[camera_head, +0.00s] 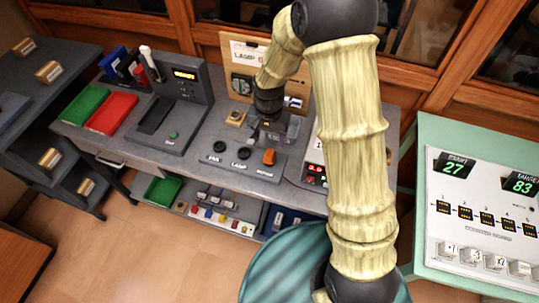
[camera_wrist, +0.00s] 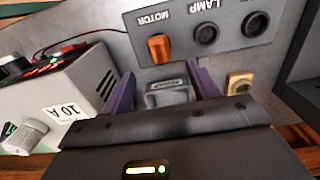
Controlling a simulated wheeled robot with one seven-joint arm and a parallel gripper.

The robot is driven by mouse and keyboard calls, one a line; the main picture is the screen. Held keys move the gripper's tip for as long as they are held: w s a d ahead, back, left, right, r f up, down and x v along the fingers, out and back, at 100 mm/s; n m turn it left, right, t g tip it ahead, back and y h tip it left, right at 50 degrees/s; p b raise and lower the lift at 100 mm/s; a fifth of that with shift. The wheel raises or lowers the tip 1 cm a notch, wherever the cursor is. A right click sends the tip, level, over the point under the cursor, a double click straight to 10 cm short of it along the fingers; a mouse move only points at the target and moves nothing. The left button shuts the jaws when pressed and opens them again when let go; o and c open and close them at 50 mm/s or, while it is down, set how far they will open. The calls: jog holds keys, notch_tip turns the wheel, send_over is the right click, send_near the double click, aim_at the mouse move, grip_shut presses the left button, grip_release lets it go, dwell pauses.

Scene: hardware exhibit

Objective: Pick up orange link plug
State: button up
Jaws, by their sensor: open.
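The orange link plug (camera_head: 269,156) sits in the MOTOR position at the right end of a grey panel (camera_head: 232,164) on the workbench. In the wrist view, the plug (camera_wrist: 159,48) shows beyond the fingertips, under upside-down MOTOR lettering. My gripper (camera_head: 270,136) is above the bench, just behind the plug in the head view. In the wrist view, my gripper (camera_wrist: 161,70) has its two purple fingers apart, with the plug ahead of the gap and not visibly touched. A small grey block (camera_wrist: 167,93) shows between the fingers; whether it touches them is unclear.
Two round black sockets, LAMP (camera_wrist: 205,33) and FAN (camera_wrist: 254,24), lie beside the plug. A white-and-grey unit marked 10 A (camera_wrist: 60,98) stands close to one finger. A wooden board labelled LAMP (camera_head: 250,53) stands behind my gripper. A small beige block (camera_head: 236,118) lies nearby.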

aim_at(269, 153)
jog(key=shift+f, duration=1.75)
jog(key=shift+f, duration=0.1)
jog(key=shift+f+p, duration=0.85)
jog(key=shift+f, duration=1.65)
jog(key=c, duration=1.1)
jog(key=shift+r, duration=0.15)
notch_tip(269, 153, up, 10)
jog(key=shift+f+b, duration=0.1)
jog(key=shift+b, duration=0.6)
